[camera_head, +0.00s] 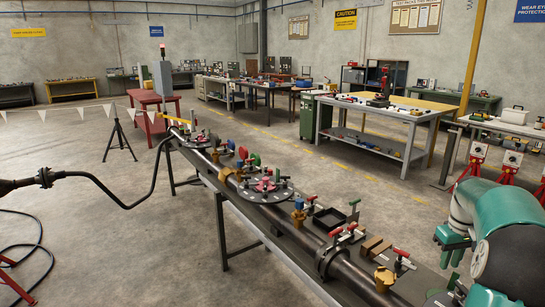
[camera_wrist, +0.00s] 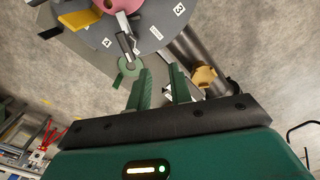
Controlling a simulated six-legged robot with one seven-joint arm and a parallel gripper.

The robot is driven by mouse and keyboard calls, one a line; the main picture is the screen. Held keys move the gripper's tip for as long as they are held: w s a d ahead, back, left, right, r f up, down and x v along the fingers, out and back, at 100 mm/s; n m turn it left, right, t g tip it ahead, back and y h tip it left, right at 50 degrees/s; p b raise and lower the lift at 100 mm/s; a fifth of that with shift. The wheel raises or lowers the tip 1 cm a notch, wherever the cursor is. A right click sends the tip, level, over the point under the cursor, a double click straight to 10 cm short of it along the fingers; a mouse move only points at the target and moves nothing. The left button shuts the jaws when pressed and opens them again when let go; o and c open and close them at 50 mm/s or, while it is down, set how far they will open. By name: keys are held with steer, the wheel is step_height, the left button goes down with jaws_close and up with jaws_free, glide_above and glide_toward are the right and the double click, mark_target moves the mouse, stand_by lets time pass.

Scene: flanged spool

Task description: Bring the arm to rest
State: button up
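My arm (camera_head: 505,230) is teal and bent at the right edge of the head view, beside the near end of the long pipe. In the wrist view my gripper (camera_wrist: 160,78) shows two green fingers standing apart, with a gap and nothing held between them. Beyond the fingertips is a grey numbered flange disc (camera_wrist: 150,38) with a pink hub (camera_wrist: 118,6). A green ring (camera_wrist: 129,67) shows near the disc's edge, close to the left fingertip in the picture; I cannot tell the distance between them.
The pipe (camera_head: 345,272) lies along a narrow bench with valves and clamps. A yellow fitting (camera_wrist: 204,76) sits on the pipe. Red stands (camera_head: 475,160) are behind my arm. A workbench (camera_head: 385,120) stands farther back.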

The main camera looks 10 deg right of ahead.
steer(key=s+a+r+t+h, duration=0.1)
steer(key=a+r, duration=0.4)
steer(key=a, duration=0.7)
steer(key=s+a+r+t, duration=0.1)
steer(key=a+r, duration=0.3)
steer(key=a, duration=0.9)
steer(key=s+a+f+n+t+y, duration=0.1)
steer(key=s+a+f+t, duration=0.1)
steer(key=s+a, duration=1.1)
steer(key=a+t, duration=0.1)
steer(key=a, duration=0.3)
steer(key=shift+s+a+y, duration=0.2)
steer(key=shift+s+y, duration=0.1)
steer(key=shift+s, duration=0.05)
steer(key=shift+f, duration=0.1)
